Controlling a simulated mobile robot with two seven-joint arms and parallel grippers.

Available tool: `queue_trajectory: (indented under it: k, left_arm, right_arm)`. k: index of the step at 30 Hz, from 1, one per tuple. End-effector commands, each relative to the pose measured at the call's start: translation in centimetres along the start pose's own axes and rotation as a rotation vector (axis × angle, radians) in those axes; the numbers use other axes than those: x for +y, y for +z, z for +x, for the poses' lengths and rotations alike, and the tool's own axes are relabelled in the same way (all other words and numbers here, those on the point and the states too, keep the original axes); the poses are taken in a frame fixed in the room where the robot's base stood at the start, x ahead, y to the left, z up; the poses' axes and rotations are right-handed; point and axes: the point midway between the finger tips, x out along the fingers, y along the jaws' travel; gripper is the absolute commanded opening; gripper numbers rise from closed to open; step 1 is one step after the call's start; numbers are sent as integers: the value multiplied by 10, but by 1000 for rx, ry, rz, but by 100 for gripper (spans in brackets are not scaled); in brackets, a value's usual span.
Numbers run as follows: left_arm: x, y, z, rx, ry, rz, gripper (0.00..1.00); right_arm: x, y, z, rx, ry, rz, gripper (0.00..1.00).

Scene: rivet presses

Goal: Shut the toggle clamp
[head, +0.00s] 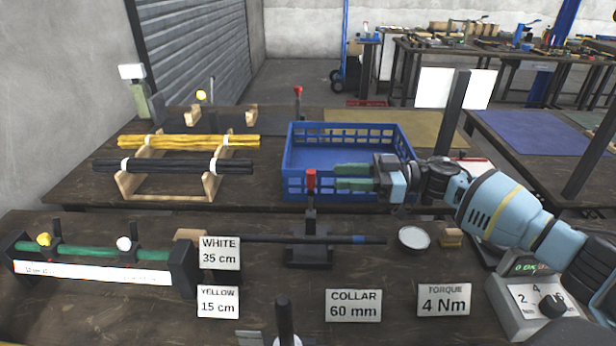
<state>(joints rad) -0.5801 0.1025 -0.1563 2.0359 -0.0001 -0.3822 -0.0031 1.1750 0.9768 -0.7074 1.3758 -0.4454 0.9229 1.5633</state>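The toggle clamp (309,222) stands on the near bench in the middle of the head view. Its red-tipped handle (311,181) points straight up. A dark rod (270,238) with a blue band near its right end runs level through the clamp's place; whether the clamp presses on it cannot be told. My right gripper (350,178) comes in from the right, with its two green fingers pointing left and a narrow gap between them. It shows just right of the red handle tip, apart from it in the picture, and holds nothing visible. My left gripper is not in view.
A blue crate (300,182) stands behind the clamp. A rack with yellow rods (190,142) and black rods is at the back left. A green rod fixture (110,253) is at the left. A round dish (413,238) and torque box (530,307) are at the right.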

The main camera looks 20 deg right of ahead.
Motion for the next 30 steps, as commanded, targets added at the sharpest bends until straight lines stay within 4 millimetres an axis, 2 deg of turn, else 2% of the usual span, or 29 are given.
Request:
queue_trajectory:
  k: [16, 21, 28, 30]
  left_arm:
    - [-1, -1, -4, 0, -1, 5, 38]
    - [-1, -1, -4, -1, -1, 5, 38]
    - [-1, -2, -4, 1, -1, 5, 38]
    - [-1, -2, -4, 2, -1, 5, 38]
  right_arm:
    - [0, -1, 68, 1, -2, 0, 38]
    - [0, -1, 76, 1, 0, 0, 38]
    - [0, 0, 77, 0, 0, 1, 38]
    - [0, 0, 77, 0, 0, 1, 32]
